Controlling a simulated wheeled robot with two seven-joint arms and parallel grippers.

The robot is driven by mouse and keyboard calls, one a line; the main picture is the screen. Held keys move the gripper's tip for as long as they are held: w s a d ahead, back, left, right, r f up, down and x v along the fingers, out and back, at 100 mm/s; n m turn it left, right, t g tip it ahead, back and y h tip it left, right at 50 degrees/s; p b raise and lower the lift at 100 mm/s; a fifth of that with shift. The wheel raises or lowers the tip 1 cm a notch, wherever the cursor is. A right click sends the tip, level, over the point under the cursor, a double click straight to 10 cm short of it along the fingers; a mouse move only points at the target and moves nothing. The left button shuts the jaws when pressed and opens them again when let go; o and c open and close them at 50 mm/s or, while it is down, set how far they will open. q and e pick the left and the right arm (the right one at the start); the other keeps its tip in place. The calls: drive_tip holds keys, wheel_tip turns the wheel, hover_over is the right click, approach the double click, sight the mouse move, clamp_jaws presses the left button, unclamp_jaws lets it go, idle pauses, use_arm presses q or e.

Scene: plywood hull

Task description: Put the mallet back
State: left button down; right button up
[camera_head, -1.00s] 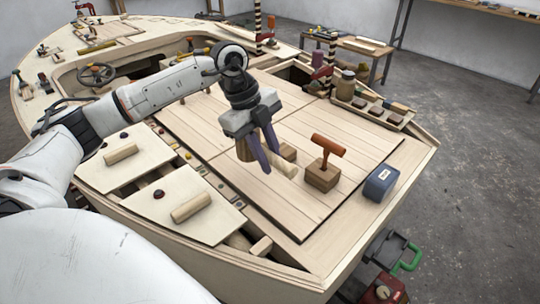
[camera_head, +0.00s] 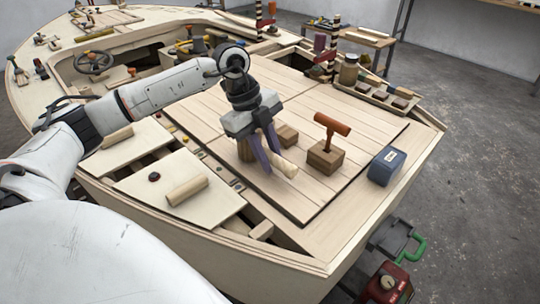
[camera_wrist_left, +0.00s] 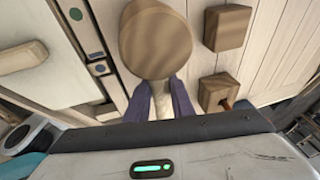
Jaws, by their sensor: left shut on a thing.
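The mallet has a round wooden head (camera_wrist_left: 157,42) and a pale handle (camera_wrist_left: 161,102). My left gripper (camera_head: 270,154) is shut on the handle. In the head view, the mallet's head (camera_head: 246,150) shows left of the fingers and the handle end (camera_head: 284,164) sticks out to their right. I cannot tell whether the mallet touches the deck. A bare wooden block (camera_head: 285,135) sits just beyond the gripper; it also shows in the wrist view (camera_wrist_left: 227,27). A second block (camera_head: 325,157) holds an upright orange T-shaped tool (camera_head: 332,124). My right gripper is not in view.
A blue-grey box (camera_head: 386,166) sits near the deck's right edge. A tray with jars and dark blocks (camera_head: 376,95) lies behind it. Pale panels with a wooden cylinder (camera_head: 187,190) lie at the left. The planked hatch (camera_head: 315,198) has bare room in front of the blocks.

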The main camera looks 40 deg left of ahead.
use_arm(q)
drive_tip(key=shift+f, duration=0.2)
drive_tip(key=c, duration=1.5)
unclamp_jaws()
drive_tip(key=shift+o, duration=0.2)
drive_tip(key=v, duration=1)
drive_tip(key=shift+r+p, duration=0.2)
drive_tip(key=shift+p, duration=0.1)
